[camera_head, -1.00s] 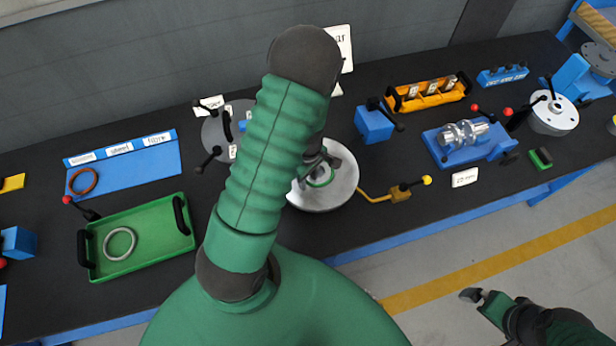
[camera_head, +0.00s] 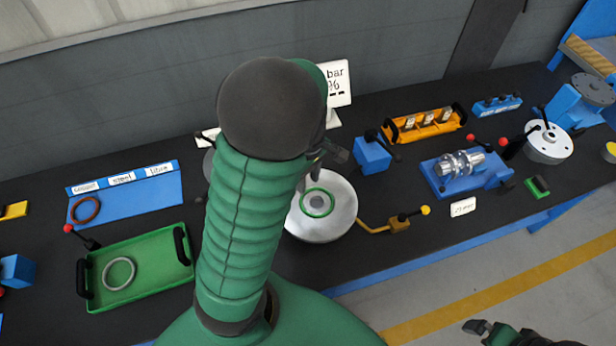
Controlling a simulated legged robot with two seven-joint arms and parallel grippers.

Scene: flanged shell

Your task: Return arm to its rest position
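My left arm rises through the middle of the picture in its green sleeve. Its gripper (camera_head: 322,165) shows only in part behind the arm's dark elbow, above the round silver plate (camera_head: 336,223); its fingers are too hidden to tell open from shut. A green ring (camera_head: 317,203) lies on the silver plate, around its grey centre, apart from the gripper. My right gripper (camera_head: 477,327) is at the bottom right, over the floor and away from the bench; its finger opening is too small to tell.
A green tray (camera_head: 150,283) holds a pale ring (camera_head: 118,273). A brown ring (camera_head: 86,210) lies on the blue labelled board (camera_head: 140,200). Right of the plate stand a blue block (camera_head: 372,156), a yellow-knobbed lever (camera_head: 400,222), an orange rack (camera_head: 425,126) and a blue fixture (camera_head: 465,171).

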